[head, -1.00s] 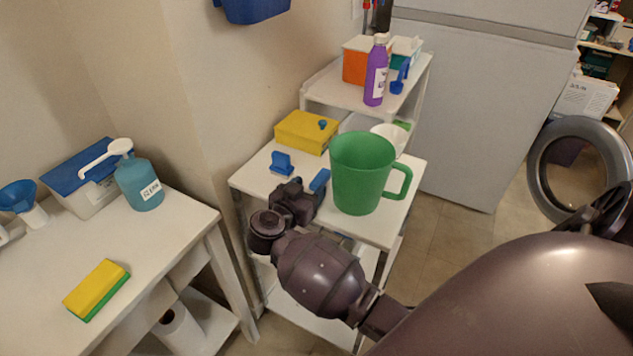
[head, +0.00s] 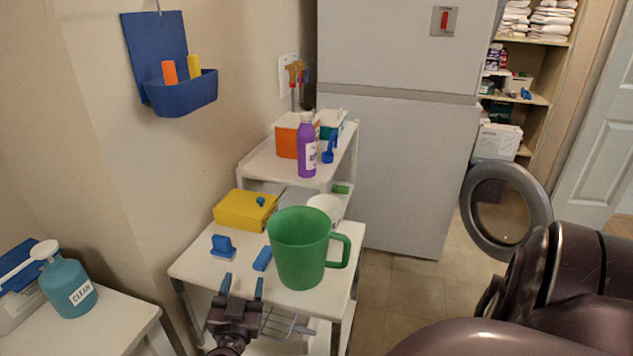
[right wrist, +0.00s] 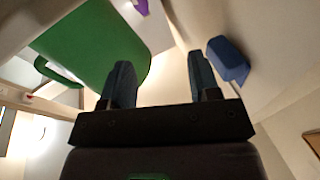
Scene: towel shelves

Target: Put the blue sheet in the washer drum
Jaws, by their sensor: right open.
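I see no blue sheet in either view. The round grey washer door ring (head: 467,205) stands at the right behind my arm; the drum is hidden. My right gripper (head: 243,285) is open and empty at the front edge of the white cart (head: 205,268). Its two blue fingertips point toward a small blue block (head: 262,258) and a blue clip-like piece (head: 222,246). In the right wrist view the spread fingers (right wrist: 163,85) hold nothing, with the green mug (right wrist: 95,45) at upper left. My left gripper is not in view.
The green mug (head: 298,255) stands close right of my right gripper. A yellow box (head: 243,210) and a purple bottle (head: 306,150) stand farther back. A blue wall holder (head: 182,95) hangs at upper left. Floor (head: 400,290) is clear between cart and door ring.

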